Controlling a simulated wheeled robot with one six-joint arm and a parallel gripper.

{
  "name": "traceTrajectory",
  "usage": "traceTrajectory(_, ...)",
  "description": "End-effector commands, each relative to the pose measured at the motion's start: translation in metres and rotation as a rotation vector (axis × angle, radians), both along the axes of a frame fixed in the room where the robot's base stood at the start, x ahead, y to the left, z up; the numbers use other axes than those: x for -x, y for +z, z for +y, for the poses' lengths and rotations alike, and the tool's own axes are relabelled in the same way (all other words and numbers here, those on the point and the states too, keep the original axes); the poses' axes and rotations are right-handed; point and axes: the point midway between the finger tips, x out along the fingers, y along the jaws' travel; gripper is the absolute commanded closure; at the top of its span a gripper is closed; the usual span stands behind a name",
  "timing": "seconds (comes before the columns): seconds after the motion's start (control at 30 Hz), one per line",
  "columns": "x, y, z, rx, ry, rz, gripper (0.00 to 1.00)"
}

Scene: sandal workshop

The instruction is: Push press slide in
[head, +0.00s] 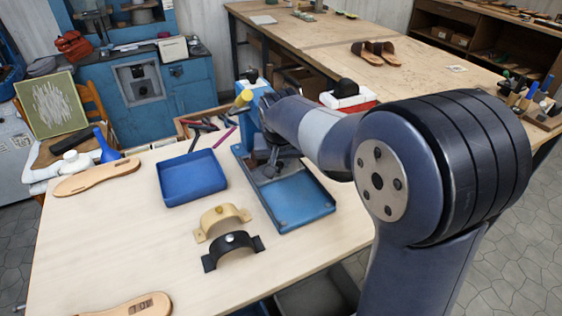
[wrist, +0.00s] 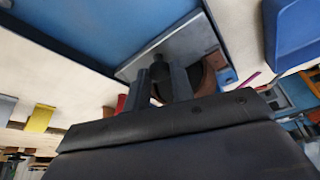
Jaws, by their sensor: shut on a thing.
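The blue press (head: 246,122) stands near the middle of the workbench, with a yellow-ended lever (head: 243,97) and a blue base (head: 300,203) extending towards the front. My gripper (head: 275,166) is low at the press, above the rear part of the base. In the wrist view my gripper (wrist: 165,84) is shut on a small dark knob (wrist: 158,69) at a grey metal slide plate (wrist: 150,58). A brown curved piece (wrist: 207,80) shows beside the fingers. My arm and fingers hide part of the slide, so its exact depth in the press is unclear.
A blue tray (head: 190,178) lies left of the press. A tan strap piece (head: 222,216) and a black one (head: 232,245) stand in front. Tools (head: 200,128) lie behind the tray. A sole (head: 97,178) lies at left; the bench's front middle is clear.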

Motion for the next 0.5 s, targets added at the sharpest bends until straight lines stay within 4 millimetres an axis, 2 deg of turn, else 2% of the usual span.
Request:
traceTrajectory(0.2, -0.0031, 0.0024, 0.0016, -0.005, 0.002, -0.014, 1.0)
traceTrajectory(0.23, -0.0033, 0.0025, 0.0016, -0.006, 0.002, -0.015, 0.75)
traceTrajectory(0.5, -0.0022, 0.0018, 0.0012, -0.004, 0.002, -0.01, 0.55)
